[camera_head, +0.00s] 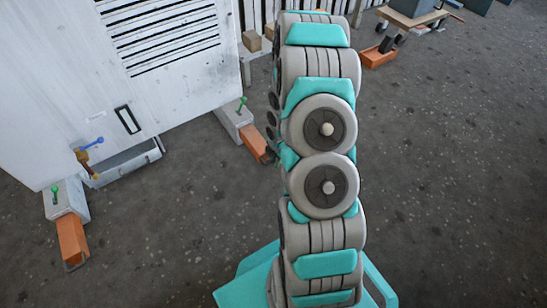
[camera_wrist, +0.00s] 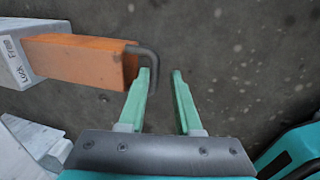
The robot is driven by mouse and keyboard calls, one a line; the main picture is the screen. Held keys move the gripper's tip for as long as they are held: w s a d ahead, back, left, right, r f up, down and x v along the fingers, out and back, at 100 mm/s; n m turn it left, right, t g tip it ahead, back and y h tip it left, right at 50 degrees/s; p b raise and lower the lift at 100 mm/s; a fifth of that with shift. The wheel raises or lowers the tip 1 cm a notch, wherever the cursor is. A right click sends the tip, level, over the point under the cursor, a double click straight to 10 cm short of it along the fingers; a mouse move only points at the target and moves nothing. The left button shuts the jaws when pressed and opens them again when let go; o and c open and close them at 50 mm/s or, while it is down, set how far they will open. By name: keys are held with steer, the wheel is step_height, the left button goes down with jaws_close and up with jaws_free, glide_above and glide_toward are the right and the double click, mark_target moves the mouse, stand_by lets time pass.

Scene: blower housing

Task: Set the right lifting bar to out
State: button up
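The right lifting bar (camera_head: 254,143) is an orange bar sticking out of a grey block (camera_head: 233,118) with a green-knobbed pin (camera_head: 242,103), beside the white housing (camera_head: 135,65). In the wrist view an orange bar (camera_wrist: 75,58) with a dark bent handle (camera_wrist: 147,53) on its end comes out of a lettered grey block (camera_wrist: 14,52). My gripper (camera_wrist: 162,72) is open, with two green fingers. The left fingertip overlaps the handle in the picture; contact cannot be told. The right finger is apart, over bare floor.
A second orange bar (camera_head: 72,240) and grey block with a green pin stand at the housing's left. A blue-handled valve (camera_head: 86,155) and a grey rail (camera_head: 127,160) sit low on the housing. A cart (camera_head: 410,18) stands at the back right. The right floor is clear.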

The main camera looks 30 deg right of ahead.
steer(key=shift+o, duration=1.4)
steer(key=shift+w, duration=0.1)
steer(key=shift+r, duration=0.15)
step_height(320, 180, up, 7)
steer(key=s+p, duration=0.1)
steer(key=shift+s+r, duration=0.2)
steer(key=shift+s, duration=0.05)
